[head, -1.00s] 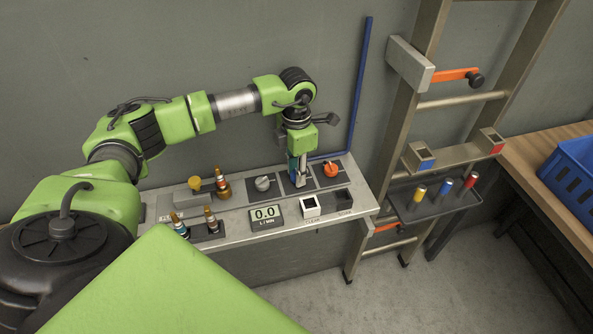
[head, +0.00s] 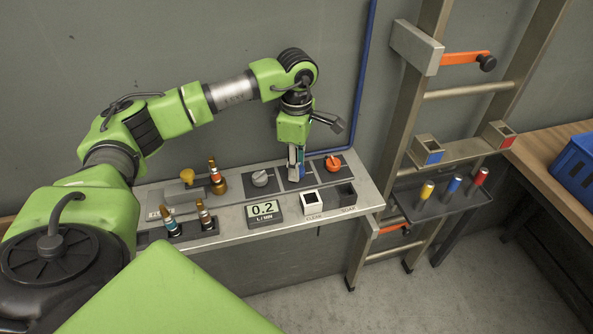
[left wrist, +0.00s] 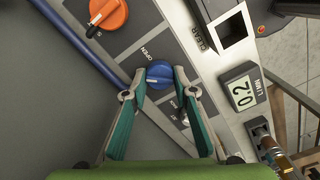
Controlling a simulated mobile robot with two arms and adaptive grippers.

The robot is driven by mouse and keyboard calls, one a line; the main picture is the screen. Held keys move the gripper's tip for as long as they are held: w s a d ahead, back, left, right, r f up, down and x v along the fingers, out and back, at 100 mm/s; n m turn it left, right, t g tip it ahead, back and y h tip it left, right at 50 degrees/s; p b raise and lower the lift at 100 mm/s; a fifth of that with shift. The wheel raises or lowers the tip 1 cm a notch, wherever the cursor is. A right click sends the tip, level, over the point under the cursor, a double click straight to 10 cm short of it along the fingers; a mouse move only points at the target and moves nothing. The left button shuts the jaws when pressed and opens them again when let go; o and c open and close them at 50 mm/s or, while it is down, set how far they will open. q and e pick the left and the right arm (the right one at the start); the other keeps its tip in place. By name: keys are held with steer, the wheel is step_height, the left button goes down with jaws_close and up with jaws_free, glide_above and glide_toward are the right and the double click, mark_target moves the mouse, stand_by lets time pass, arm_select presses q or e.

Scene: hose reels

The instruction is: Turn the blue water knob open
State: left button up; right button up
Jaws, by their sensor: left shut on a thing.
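The blue water knob (left wrist: 159,74) shows in the left wrist view between the fingertips of my left gripper (left wrist: 159,84). The gripper is shut on the knob, one teal finger on each side. A white mark shows on the knob, and the word OPEN is printed on the panel beside it. In the head view my left gripper (head: 296,172) points down at the panel and hides most of the knob. The flow display (head: 264,210) reads 0.2 L/MIN; it also shows in the left wrist view (left wrist: 243,92). My right gripper is not in view.
An orange knob (head: 333,163) and a grey knob (head: 260,178) flank the blue one. Several brass-tipped fittings stand at the panel's left. The clear box (head: 314,203) is in front.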

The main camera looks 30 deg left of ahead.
arm_select(q)
steer(key=m+b, duration=0.2)
steer(key=m, duration=0.2)
steer(key=shift+f+m, duration=0.15)
steer(key=shift+m, duration=0.15)
steer(key=shift+w+m+b, duration=0.1)
steer(key=shift+m+b, duration=1.1)
steer(key=shift+m, duration=1.3)
steer(key=o, duration=1.1)
steer(key=shift+r, duration=0.2)
